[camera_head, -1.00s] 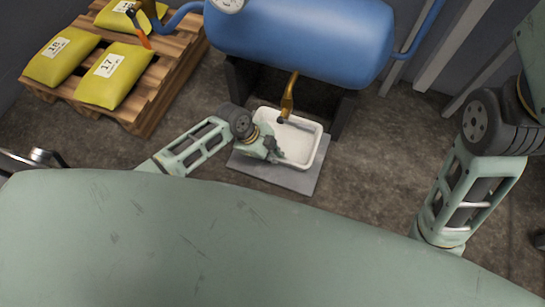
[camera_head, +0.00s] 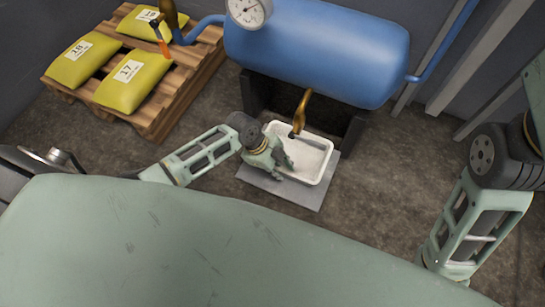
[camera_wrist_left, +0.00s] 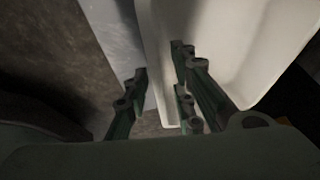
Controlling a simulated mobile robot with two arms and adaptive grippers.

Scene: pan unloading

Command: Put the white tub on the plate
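The white tub (camera_head: 313,158) is a shallow rectangular tray under the tap of the blue tank. It appears over the grey plate (camera_head: 285,190), whose front and left parts show bare. How closely its base meets the plate is hidden. My left gripper (camera_head: 284,164) is at the tub's left side. In the left wrist view, my left gripper (camera_wrist_left: 163,95) has its fingers apart, with the tub's rim (camera_wrist_left: 158,50) running between them. A gap shows beside the left finger. My right gripper is out of view; only my right arm shows.
The blue tank (camera_head: 320,50) with a brass tap (camera_head: 301,110) hangs close above the tub. Its dark supports stand behind. A wooden pallet (camera_head: 155,122) with yellow sacks (camera_head: 128,85) is at the back left. The floor right of the plate is clear.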

